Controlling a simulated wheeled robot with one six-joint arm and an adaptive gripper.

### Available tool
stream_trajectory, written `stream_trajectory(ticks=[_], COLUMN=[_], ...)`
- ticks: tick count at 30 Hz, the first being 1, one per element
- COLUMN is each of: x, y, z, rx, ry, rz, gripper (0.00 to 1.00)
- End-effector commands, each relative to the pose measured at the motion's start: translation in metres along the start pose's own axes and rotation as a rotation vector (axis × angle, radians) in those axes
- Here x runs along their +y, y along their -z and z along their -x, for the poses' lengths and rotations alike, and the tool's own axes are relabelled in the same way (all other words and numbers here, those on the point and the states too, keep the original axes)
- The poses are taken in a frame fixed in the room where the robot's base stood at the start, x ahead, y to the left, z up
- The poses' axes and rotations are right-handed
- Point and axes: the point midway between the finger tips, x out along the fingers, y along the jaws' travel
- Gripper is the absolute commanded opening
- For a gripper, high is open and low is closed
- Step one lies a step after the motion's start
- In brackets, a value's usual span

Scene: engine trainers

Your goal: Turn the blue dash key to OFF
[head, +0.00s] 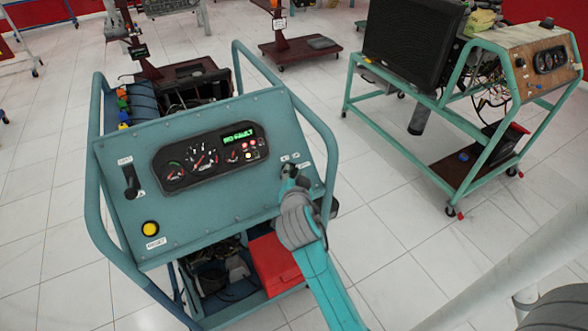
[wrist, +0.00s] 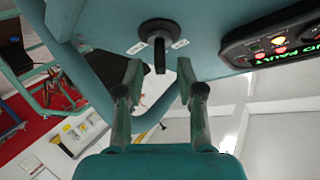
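The blue dash panel (head: 215,200) is the sloped front of a blue-framed trainer in the head view. Its black key (wrist: 159,52) sits in a round dark switch between two small white labels in the wrist view; the label text is too small to read there. In the head view my gripper (head: 289,172) is at the panel's right side and mostly hides the key. In the wrist view my gripper (wrist: 158,73) is open, its two fingertips apart with the key ahead of the gap between them. I cannot tell whether they touch it.
The panel also holds a gauge cluster (head: 205,158) with a green "NO FAULT" display, a lever (head: 130,181) and a yellow button (head: 150,229). Tubular blue rails (head: 322,135) flank the panel. A green-framed trainer (head: 455,110) stands right, with clear tiled floor between.

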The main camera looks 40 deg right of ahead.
Motion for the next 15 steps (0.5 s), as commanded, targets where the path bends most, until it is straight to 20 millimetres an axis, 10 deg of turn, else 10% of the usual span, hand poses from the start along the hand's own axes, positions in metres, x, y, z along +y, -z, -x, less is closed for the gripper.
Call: stream_trajectory(ticks=[15], x=[0.000], y=[0.000], z=[-0.037], rx=[0.000], ry=[0.001], rz=[0.000], gripper=[0.38])
